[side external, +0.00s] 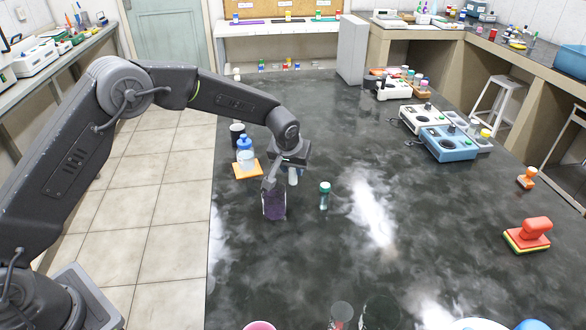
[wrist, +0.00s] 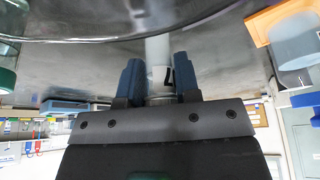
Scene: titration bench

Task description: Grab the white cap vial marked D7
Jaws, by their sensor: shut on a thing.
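My gripper (side external: 286,165) is low over the dark bench, just behind a jar with purple contents (side external: 274,207). In the wrist view its two blue fingers (wrist: 158,70) are shut on a slim whitish vial (wrist: 157,47), one finger on each side. A dark mark shows on a white part of the vial between the fingers; I cannot read it as D7. In the side view a pale piece of the vial (side external: 293,178) shows under the gripper. Its cap cannot be made out clearly.
A green-capped vial (side external: 324,195) stands close on the right. The bench middle is mostly clear.

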